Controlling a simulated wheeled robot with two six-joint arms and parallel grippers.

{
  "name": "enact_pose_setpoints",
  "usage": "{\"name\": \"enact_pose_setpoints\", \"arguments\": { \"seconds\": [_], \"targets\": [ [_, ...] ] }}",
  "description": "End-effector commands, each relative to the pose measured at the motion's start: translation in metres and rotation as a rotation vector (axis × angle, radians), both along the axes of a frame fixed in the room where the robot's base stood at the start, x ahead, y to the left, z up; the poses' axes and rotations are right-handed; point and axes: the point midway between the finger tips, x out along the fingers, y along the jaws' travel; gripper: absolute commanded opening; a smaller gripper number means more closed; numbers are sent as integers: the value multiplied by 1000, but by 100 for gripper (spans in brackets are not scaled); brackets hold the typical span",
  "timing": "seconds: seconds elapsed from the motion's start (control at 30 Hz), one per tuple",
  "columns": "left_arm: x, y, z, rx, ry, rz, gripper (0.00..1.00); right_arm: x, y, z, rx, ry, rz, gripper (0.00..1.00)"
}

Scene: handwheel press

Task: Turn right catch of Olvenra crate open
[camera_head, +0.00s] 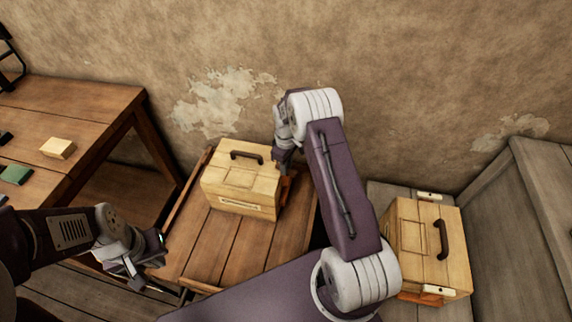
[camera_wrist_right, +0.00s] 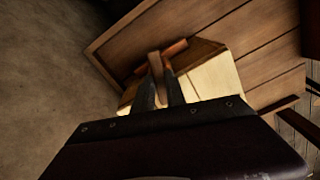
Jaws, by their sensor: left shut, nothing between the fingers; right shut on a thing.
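A pale wooden crate (camera_head: 240,184) with a dark top handle stands on the middle slatted table; the label on its front is too small to read. An orange catch (camera_head: 285,187) shows at its right side, partly behind my right gripper (camera_head: 283,162). In the right wrist view, my right gripper (camera_wrist_right: 160,88) is shut on the brown lever of the catch (camera_wrist_right: 155,63), beside an orange bar (camera_wrist_right: 174,49) at the crate's wall (camera_wrist_right: 212,79). My left gripper (camera_head: 149,264) is shut and empty, left of the middle table and apart from the crate.
A second pale crate (camera_head: 408,235) with a dark handle and orange catch stands at the right on a grey bench. A brown table (camera_head: 75,100) at the left bears a small yellow block (camera_head: 58,148) and a green item (camera_head: 17,174). A wall is behind.

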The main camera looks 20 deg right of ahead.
Motion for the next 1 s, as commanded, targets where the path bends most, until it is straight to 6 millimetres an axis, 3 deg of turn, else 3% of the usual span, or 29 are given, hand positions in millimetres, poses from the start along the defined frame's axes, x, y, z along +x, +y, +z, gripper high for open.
{"name": "enact_pose_setpoints", "arguments": {
  "seconds": [1.0],
  "targets": [
    [0, 0, 26, 0, 0, 0, 0, 1, 0, 2, 1, -3, -945, 0]
  ]
}}
